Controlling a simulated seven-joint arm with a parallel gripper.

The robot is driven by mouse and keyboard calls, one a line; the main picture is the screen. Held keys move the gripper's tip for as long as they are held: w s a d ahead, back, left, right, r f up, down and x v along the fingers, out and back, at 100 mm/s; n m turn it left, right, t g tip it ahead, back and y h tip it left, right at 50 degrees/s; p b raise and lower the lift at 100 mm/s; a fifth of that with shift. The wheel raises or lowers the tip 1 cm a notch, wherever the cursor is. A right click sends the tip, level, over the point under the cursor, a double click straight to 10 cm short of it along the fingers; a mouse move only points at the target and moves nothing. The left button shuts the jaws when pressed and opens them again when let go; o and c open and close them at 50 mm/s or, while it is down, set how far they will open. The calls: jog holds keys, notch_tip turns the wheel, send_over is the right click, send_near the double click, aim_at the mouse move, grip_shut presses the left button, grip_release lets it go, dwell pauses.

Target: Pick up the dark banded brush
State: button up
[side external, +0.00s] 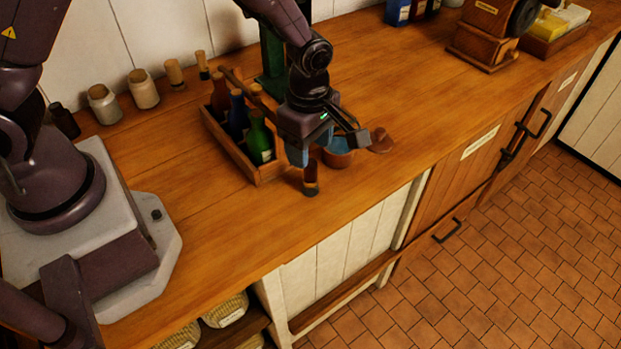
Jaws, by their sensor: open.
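A small upright object that looks like the dark banded brush (310,182) stands on the wooden counter, below my gripper. It has a brown upper part, a lighter band and a dark lower end. My gripper (328,149) is open and empty above and slightly to the right of it. One fingertip is close to the brush's top in the picture; I cannot tell whether they touch. The gripper hides part of what lies behind it.
A wooden carrier (233,147) with several coloured bottles stands close on the left. A terracotta bowl with blue inside (338,158) and a brown piece (380,143) are close on the right. Jars (143,90) line the wall. The counter in front is clear up to its edge.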

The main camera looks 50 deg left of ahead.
aim_at(310, 162)
jog(key=shift+w+a+f, duration=0.1)
jog(key=shift+f, duration=1.4)
jog(key=shift+w+a+f, duration=0.1)
jog(key=shift+f, duration=1.4)
jog(key=c, duration=1)
jog(key=shift+r, duration=0.1)
jog(key=shift+r, duration=0.5)
jog(key=r, duration=0.2)
jog(key=shift+s+r, duration=0.2)
jog(key=shift+r, duration=0.15)
jog(key=s+a+r, duration=0.1)
jog(key=s+r, duration=0.2)
jog(key=s, duration=0.1)
jog(key=s+a+r, duration=0.1)
jog(key=s+r, duration=0.2)
jog(key=s, duration=0.2)
jog(key=s+a+r, duration=0.1)
jog(key=s+r, duration=0.2)
jog(key=s, duration=0.1)
jog(key=shift+s+r, duration=0.1)
jog(key=shift+s, duration=0.1)
